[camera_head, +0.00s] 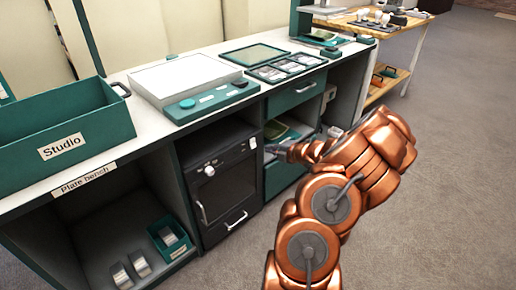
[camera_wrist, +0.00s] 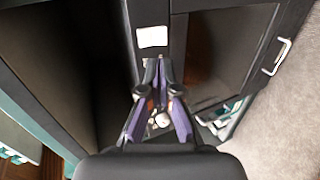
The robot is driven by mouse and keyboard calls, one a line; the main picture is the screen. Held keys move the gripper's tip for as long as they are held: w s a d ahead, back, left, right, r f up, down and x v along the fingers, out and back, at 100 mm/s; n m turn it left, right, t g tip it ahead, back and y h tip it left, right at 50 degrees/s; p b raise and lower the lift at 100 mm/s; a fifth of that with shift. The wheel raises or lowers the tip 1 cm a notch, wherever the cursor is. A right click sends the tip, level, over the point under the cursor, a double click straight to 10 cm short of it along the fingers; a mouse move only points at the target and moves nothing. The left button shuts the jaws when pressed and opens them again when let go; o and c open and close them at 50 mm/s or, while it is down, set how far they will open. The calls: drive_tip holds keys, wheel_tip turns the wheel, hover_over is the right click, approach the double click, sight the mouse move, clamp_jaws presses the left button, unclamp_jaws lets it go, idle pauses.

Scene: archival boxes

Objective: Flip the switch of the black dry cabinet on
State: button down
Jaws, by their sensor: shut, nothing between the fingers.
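The black dry cabinet (camera_head: 222,188) stands under the bench in the head view, its door closed.
The bench top (camera_head: 130,93) runs above the cabinet. A green drawer (camera_head: 296,92) and open shelves lie to its right. A teal Studio box (camera_head: 100,130) stands on the bench at left. The grey floor (camera_head: 430,180) at right is clear.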

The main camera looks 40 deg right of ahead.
sight(253, 146)
drive_tip(key=b+x, duration=0.1)
drive_tip(key=x, duration=0.5)
drive_tip(key=shift+w+f, duration=0.45)
drive_tip(key=shift+w, duration=0.45)
